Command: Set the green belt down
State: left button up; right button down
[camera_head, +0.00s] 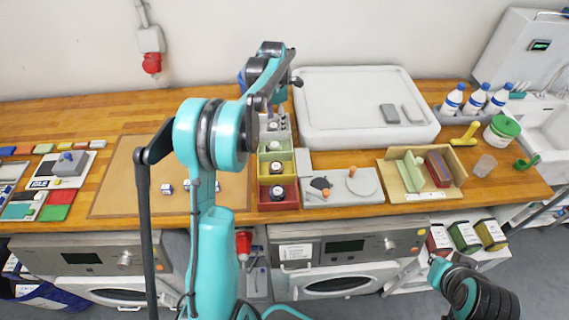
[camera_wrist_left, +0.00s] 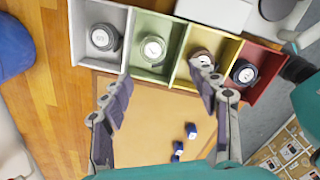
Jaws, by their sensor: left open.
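A tray of four coloured compartments, grey, green, yellow and red, stands on the wooden counter; its red end (camera_head: 262,206) is nearest in the head view. In the left wrist view, a coiled green belt (camera_wrist_left: 152,48) with a pale label lies in the green compartment (camera_wrist_left: 141,73). In the head view my left arm hides part of the tray's far end. My right gripper is not clearly visible.
A tan mat (camera_head: 120,190) with small blue-and-white blocks lies left of the tray. A large white basin (camera_head: 340,90) stands behind, and a grey board (camera_head: 340,198) and wooden box (camera_head: 393,183) lie to the right. A blue object (camera_wrist_left: 12,48) is beside the tray's grey end.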

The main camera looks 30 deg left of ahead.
pick_arm(q)
jog(key=s+d+r+m+t, duration=0.3)
jog(key=s+d+r+m, duration=0.6)
jog(key=s+d+m, duration=0.5)
jog(key=s+d+f+m+t, duration=0.2)
jog(key=s+d+m, duration=0.1)
jog(key=s+m, duration=0.3)
jog(key=s+d+f+m+t, duration=0.1)
jog(key=s+d+f+m, duration=0.1)
jog(key=s+m, duration=0.5)
jog(key=d+m, duration=0.1)
jog(key=m, duration=0.1)
jog(key=shift+s+f+m+t, duration=0.3)
jog(key=shift+f+t, duration=0.1)
